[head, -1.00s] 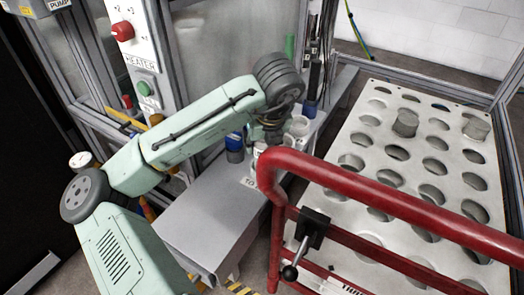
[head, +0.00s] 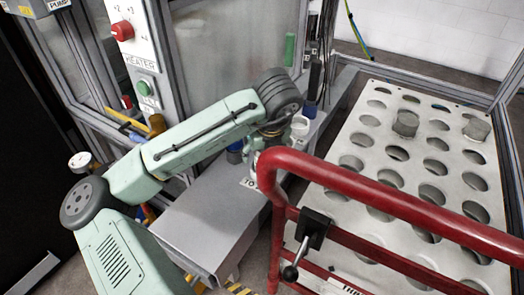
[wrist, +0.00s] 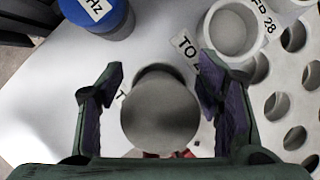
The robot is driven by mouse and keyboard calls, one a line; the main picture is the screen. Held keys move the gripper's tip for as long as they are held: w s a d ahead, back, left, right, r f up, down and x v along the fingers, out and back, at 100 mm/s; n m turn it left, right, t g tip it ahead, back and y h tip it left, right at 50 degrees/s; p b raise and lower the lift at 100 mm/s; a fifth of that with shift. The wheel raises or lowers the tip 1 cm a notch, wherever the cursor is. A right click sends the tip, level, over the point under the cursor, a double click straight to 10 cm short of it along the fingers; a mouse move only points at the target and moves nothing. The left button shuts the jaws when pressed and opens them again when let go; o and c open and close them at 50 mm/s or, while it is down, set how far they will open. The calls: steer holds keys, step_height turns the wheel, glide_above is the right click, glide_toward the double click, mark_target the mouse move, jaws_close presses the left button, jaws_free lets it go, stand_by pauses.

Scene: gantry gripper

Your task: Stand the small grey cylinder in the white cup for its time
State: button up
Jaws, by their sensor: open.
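The small grey cylinder (wrist: 160,112) shows round end up in the wrist view, between the spread fingers of my gripper (wrist: 160,78). My gripper is open, with a gap visible on each side of the cylinder. A white cup (wrist: 211,38) with a grey inside is at the upper right of the wrist view, and a white cup (head: 299,124) shows beside my wrist in the head view. My arm and the red rail hide the cylinder in the head view.
A blue-topped container (wrist: 98,22) stands at the upper left of the wrist view. A red rail (head: 385,197) runs close to my gripper. The perforated plate (head: 352,120) on the right holds two grey cylinders (head: 405,124) (head: 476,129).

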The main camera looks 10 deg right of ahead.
steer(key=p+v, duration=0.1)
steer(key=v, duration=1.1)
steer(key=shift+r, duration=0.1)
